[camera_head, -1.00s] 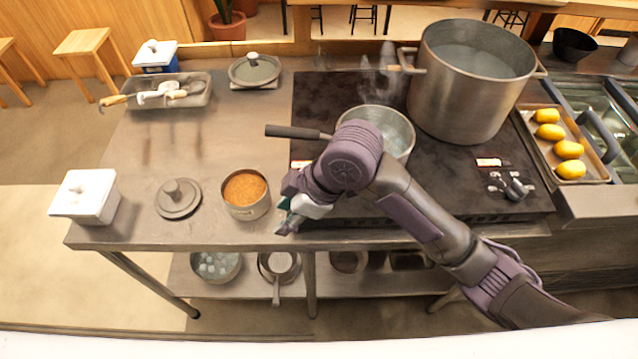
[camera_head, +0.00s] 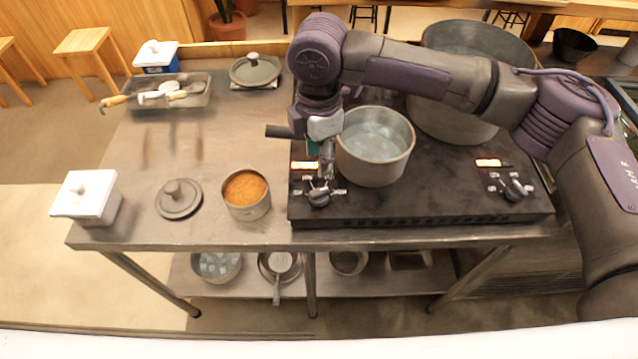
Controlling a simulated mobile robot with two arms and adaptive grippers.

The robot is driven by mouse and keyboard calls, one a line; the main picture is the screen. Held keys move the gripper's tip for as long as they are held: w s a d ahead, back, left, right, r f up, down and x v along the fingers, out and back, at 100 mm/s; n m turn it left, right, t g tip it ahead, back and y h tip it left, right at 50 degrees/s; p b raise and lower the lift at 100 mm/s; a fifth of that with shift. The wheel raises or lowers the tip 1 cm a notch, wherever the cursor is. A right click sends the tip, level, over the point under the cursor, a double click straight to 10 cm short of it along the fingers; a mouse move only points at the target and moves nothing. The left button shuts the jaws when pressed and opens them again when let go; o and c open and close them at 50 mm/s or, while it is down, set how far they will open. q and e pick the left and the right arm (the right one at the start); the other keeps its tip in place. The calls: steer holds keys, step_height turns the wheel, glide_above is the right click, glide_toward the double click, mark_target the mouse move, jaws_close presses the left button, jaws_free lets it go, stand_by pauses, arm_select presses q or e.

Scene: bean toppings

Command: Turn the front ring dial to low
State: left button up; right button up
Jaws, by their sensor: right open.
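A dark dial (camera_head: 318,197) with light marks around it sits at the left front of the black hob (camera_head: 440,190), in front of the steel saucepan (camera_head: 376,165). A second dial (camera_head: 515,190) sits at the right front; no label tells which is the front ring's. My right gripper (camera_head: 326,172) is open and points down just above and behind the left dial. Its fingers partly cover the dial's far side, and I cannot tell whether they touch it. A small lit display (camera_head: 304,165) glows beside the gripper. The dial's exact setting is too small to read. My left gripper is not in view.
The saucepan of water stands close to the right of the gripper, its dark handle (camera_head: 279,131) partly hidden. A large pot (camera_head: 450,118) stands behind my arm. A pot of beans (camera_head: 246,194) and a lid (camera_head: 179,198) stand on the counter to the left.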

mark_target(319, 191)
step_height(319, 191, down, 10)
steer(key=shift+f+p, duration=0.2)
steer(key=shift+p, duration=0.55)
jaws_close()
